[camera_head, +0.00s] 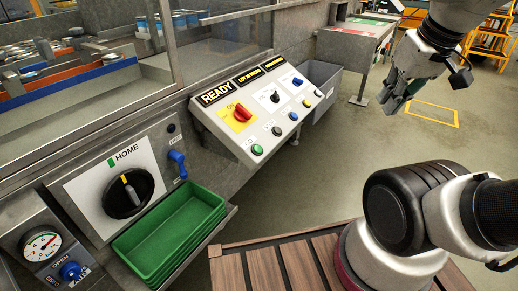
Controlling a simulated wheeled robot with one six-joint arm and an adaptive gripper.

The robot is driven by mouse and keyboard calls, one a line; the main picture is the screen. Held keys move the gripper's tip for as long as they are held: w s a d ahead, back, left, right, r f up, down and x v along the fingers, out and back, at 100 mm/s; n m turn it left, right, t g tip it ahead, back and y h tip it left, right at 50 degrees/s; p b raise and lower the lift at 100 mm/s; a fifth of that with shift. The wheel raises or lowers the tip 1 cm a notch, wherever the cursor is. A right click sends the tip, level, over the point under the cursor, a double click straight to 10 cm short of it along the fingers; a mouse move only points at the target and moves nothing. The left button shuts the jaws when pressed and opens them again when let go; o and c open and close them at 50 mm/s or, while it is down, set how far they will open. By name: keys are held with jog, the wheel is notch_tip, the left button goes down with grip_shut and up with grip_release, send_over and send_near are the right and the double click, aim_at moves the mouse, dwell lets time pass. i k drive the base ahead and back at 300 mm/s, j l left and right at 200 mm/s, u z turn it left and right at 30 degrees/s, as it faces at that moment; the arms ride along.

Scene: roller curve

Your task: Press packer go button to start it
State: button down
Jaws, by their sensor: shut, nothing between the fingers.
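A sloped grey control panel (245,135) stands in the middle, with a row of round push buttons along its lower edge. A green button (257,149) is at the near end, then a dark button (277,131), a blue one (293,116) and a yellow one (307,103). Their labels are too small to read, so I cannot tell which is the packer go button. A display (216,95) reads "READY". My gripper (391,103) is shut and empty, at the upper right, well apart from the panel.
A HOME dial (127,193), blue lever (178,163), green trays (170,235) and pressure gauge (40,246) are at left. A grey bin (321,76) stands behind the panel. Open floor (310,175) lies between panel and arm.

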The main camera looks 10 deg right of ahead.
aim_at(257, 149)
jog(key=k+j+z, duration=0.35)
jog(key=k+j, duration=0.35)
jog(key=j, duration=0.15)
